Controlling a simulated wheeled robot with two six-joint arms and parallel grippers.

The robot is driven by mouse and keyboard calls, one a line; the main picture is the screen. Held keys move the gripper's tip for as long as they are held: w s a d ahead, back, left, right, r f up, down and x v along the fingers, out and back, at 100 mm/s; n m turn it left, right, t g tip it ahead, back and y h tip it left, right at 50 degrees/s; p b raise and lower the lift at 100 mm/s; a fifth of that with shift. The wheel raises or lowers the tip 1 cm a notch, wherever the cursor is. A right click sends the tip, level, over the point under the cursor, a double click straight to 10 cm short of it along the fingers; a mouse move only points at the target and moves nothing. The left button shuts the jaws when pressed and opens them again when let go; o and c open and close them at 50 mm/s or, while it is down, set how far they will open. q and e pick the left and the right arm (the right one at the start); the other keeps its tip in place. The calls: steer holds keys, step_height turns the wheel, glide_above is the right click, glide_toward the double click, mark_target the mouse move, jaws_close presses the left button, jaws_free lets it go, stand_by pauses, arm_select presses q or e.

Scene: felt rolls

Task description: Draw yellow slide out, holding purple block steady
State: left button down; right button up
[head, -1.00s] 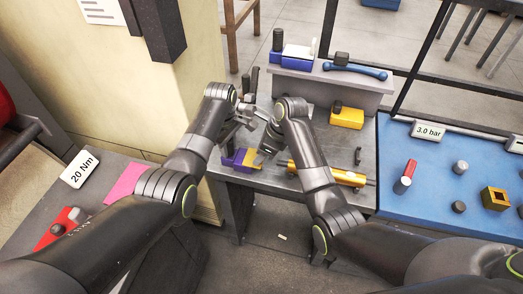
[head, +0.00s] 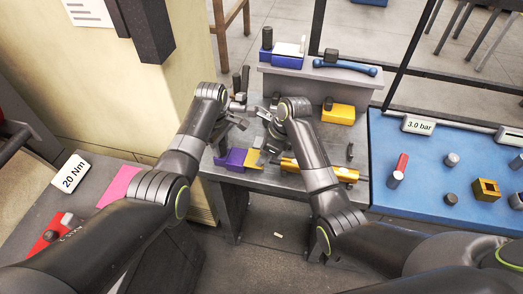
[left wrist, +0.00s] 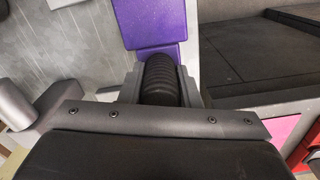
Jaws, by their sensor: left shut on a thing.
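The purple block (head: 231,159) lies near the front left edge of the grey bench, with the yellow slide (head: 253,158) at its right end. In the left wrist view the purple block (left wrist: 152,24) is at the top centre. My left gripper (left wrist: 160,82) is shut on a black ribbed knob at the purple block. In the head view my left gripper (head: 225,130) is just above the block. My right gripper (head: 268,148) is close to the yellow slide, partly hidden by its own arm. I cannot tell whether its jaws touch the slide.
A yellow block with a dark knob (head: 338,114) and a gold cylinder (head: 343,174) lie to the right on the bench. A grey shelf (head: 330,88) behind holds a blue block (head: 282,60) and a blue-handled tool (head: 345,67). A blue work surface (head: 420,185) adjoins at right.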

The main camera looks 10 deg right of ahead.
steer(key=shift+o, duration=1.4)
steer(key=shift+r, duration=0.1)
arm_select(q)
steer(key=shift+f, duration=0.1)
arm_select(e)
steer(key=v, duration=0.7)
steer(key=shift+d+r, duration=0.1)
arm_select(q)
jaws_free()
arm_select(e)
steer(key=shift+r, duration=0.15)
